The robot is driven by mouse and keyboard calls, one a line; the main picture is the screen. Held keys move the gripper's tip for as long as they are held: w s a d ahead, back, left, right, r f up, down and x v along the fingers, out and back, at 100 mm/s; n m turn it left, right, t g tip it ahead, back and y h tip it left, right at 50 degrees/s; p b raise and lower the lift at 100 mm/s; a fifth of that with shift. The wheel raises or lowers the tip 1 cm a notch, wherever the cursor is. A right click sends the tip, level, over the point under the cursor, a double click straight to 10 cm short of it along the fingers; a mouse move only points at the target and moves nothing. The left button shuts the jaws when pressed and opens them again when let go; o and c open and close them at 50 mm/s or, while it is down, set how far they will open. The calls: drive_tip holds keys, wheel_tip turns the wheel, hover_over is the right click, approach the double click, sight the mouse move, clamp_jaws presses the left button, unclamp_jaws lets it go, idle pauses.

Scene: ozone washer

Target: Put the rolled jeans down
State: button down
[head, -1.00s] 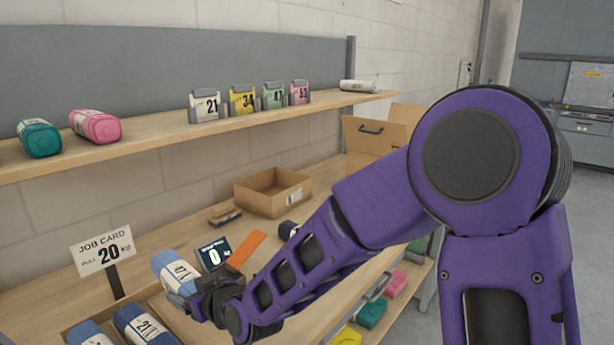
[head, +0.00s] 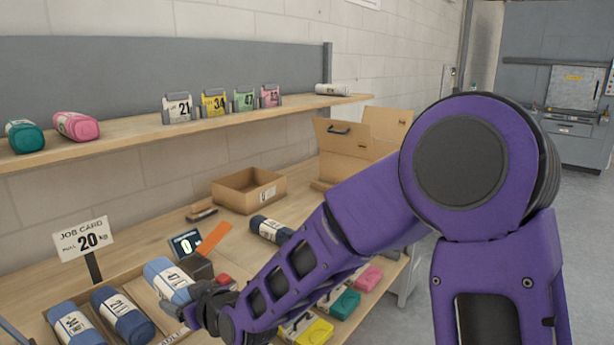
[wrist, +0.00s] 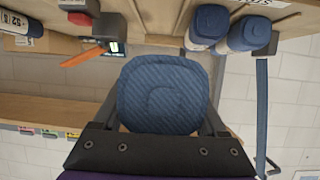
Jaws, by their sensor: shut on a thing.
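The held rolled jeans (head: 168,279) are light blue with a white label band. My gripper (head: 203,300) is shut on them, near the right part of the wooden tray (head: 160,321). In the wrist view the roll's round blue end (wrist: 163,95) fills the space between my fingers. I cannot tell whether its underside touches anything. Two darker rolls lie in the tray to the left, one labelled 34 (head: 75,323) and one labelled 21 (head: 122,315).
A small display reading 0 (head: 186,244) and an orange strip (head: 213,238) are behind the held roll. Another dark roll (head: 270,229) lies farther right. An open cardboard box (head: 248,190) stands at the back. A job card (head: 82,239) reads 20 kg.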

drive_tip(key=shift+s+d, duration=0.1)
drive_tip(key=w+d+f+m+t+h, duration=0.1)
drive_tip(key=w+d+f+m+h, duration=0.1)
drive_tip(key=d, duration=1)
drive_tip(key=w+d+f+m+t+h, duration=0.2)
drive_tip(key=d+f, duration=0.4)
drive_tip(key=d, duration=0.7)
drive_tip(key=w+d+f+m+t+h, duration=0.1)
drive_tip(key=w+d+f+m+h, duration=0.3)
drive_tip(key=d, duration=0.9)
drive_tip(key=shift+m+t+h, duration=0.4)
drive_tip(key=shift+m+h, duration=0.5)
drive_tip(key=shift+h, duration=0.2)
drive_tip(key=shift+w, duration=0.1)
